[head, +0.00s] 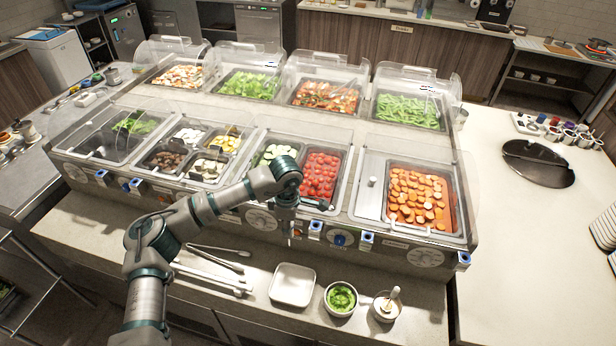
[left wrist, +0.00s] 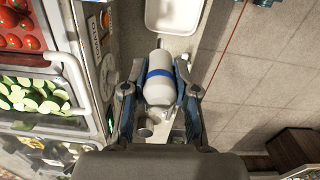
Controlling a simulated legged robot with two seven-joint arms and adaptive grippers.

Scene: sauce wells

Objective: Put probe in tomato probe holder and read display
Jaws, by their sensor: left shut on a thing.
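My left gripper (head: 294,238) hangs pointing down at the front panel of the serving counter, below the tomato well (head: 321,172). In the left wrist view my left gripper (left wrist: 155,88) is shut on a white, rounded probe (left wrist: 160,88) with a blue band. The probe is hardly visible in the head view. A small blue and white holder (head: 315,229) sits on the panel just right of the gripper. The display reading is too small to tell. My right gripper is out of view.
A white square dish (head: 292,285), a bowl of green sauce (head: 340,298), a small cup (head: 386,306) and tongs (head: 215,256) lie on the front ledge. Clear lids (head: 420,172) stand over the food wells. The right worktop (head: 510,250) has free room.

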